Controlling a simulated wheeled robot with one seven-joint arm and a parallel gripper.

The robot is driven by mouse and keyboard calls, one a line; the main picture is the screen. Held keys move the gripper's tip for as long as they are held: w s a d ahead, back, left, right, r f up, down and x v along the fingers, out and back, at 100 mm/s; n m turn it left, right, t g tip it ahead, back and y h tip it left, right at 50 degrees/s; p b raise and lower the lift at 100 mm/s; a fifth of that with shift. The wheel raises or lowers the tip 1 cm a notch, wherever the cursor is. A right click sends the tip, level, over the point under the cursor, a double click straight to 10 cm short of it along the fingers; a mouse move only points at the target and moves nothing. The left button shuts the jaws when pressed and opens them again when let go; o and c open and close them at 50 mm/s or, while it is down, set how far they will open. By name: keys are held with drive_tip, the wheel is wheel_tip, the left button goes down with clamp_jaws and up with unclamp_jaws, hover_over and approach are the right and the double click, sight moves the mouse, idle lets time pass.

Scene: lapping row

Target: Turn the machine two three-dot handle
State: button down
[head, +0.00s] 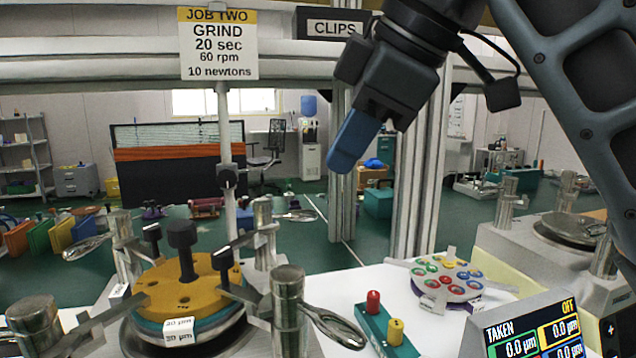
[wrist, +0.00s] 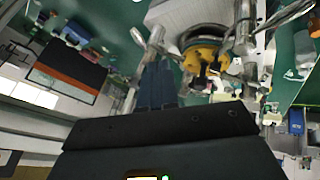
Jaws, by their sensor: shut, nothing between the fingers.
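A lapping machine stands at front left in the head view, with a yellow disc (head: 175,288) on its plate. Metal lever handles with flattened ends stick out from its posts: one at front right (head: 337,329), one at left (head: 88,246) and one at the back (head: 297,216). I cannot make out dot marks on them or tell which has three dots. My gripper (head: 343,150) is shut and empty, its blue fingers in the air above and right of the machine, touching nothing. In the wrist view the fingers (wrist: 155,85) show beside the machine's yellow disc (wrist: 203,52).
A JOB TWO sign (head: 218,43) hangs on a pole behind the machine. On the white bench are a teal block with red and yellow knobs (head: 373,303), a round holder of coloured discs (head: 447,280) and a display (head: 530,335). Another machine (head: 570,228) stands at right.

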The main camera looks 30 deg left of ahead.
sight(305, 214)
drive_tip(key=w+a+r+x, duration=0.1)
drive_tip(key=w+x, duration=0.1)
drive_tip(key=x, duration=1)
drive_tip(key=shift+t+p, duration=0.3)
drive_tip(key=shift+p, duration=0.15)
drive_tip(key=shift+w, duration=0.15)
drive_tip(key=w+n+g+p, duration=0.1)
drive_tip(key=p, duration=0.1)
drive_tip(key=shift+a+r+n+p, duration=0.15)
drive_tip(key=shift+n+p, duration=0.25)
drive_tip(key=shift+w+a+f, duration=0.15)
drive_tip(key=shift+w+f, duration=0.1)
drive_tip(key=shift+w, duration=0.15)
drive_tip(key=shift+s+p, duration=0.1)
drive_tip(key=shift+p, duration=0.3)
